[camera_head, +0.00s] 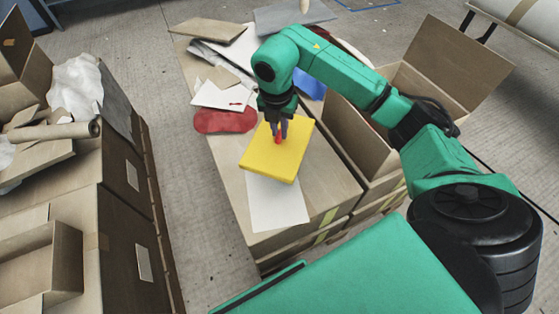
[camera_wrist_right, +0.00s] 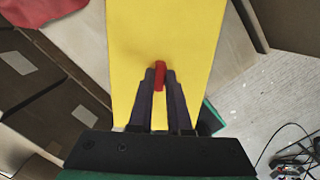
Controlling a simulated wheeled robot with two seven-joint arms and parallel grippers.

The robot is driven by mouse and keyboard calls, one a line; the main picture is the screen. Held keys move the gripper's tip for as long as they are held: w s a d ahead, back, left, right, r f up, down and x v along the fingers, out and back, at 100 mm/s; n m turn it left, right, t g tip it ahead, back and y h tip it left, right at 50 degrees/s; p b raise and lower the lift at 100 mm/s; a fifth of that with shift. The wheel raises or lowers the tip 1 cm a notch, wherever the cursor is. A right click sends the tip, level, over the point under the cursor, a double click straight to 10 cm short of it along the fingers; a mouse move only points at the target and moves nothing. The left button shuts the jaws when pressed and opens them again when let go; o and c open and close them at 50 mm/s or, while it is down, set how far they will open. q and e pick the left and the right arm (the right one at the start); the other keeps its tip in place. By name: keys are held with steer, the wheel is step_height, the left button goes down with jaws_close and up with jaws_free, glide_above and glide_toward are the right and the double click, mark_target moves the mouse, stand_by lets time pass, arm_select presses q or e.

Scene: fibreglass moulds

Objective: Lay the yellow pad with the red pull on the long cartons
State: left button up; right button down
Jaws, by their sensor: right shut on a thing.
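The yellow pad (camera_head: 270,160) is a flat square slab with a small red pull (camera_head: 278,139) standing on its top. My right gripper (camera_head: 278,126) points down and is shut on the red pull. In the right wrist view the two dark fingers (camera_wrist_right: 160,76) pinch the pull (camera_wrist_right: 160,82) from both sides, with the pad (camera_wrist_right: 160,35) beyond. The pad is over the closed long cartons (camera_head: 330,200) in the middle, partly covering a white sheet (camera_head: 278,208). I cannot tell whether it touches the carton top. My left gripper is out of view.
A red flat piece (camera_head: 225,121) lies just left of the pad. Papers and cardboard scraps (camera_head: 220,93) cover the far end. An open carton (camera_head: 350,130) stands right of the pad, under my arm. Another row of cartons (camera_head: 125,205) stands left, across a strip of bare floor (camera_head: 195,220).

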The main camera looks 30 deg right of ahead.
step_height(320, 180, down, 12)
steer(key=shift+r+b, duration=0.1)
steer(key=shift+b, duration=0.45)
steer(key=shift+f, duration=0.3)
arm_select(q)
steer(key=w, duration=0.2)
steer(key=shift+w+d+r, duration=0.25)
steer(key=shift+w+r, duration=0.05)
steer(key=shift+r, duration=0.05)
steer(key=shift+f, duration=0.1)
arm_select(e)
steer(key=c, duration=1.2)
jaws_free()
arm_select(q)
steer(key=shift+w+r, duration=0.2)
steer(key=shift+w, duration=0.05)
arm_select(e)
steer(key=o, duration=0.3)
steer(key=shift+o, duration=0.2)
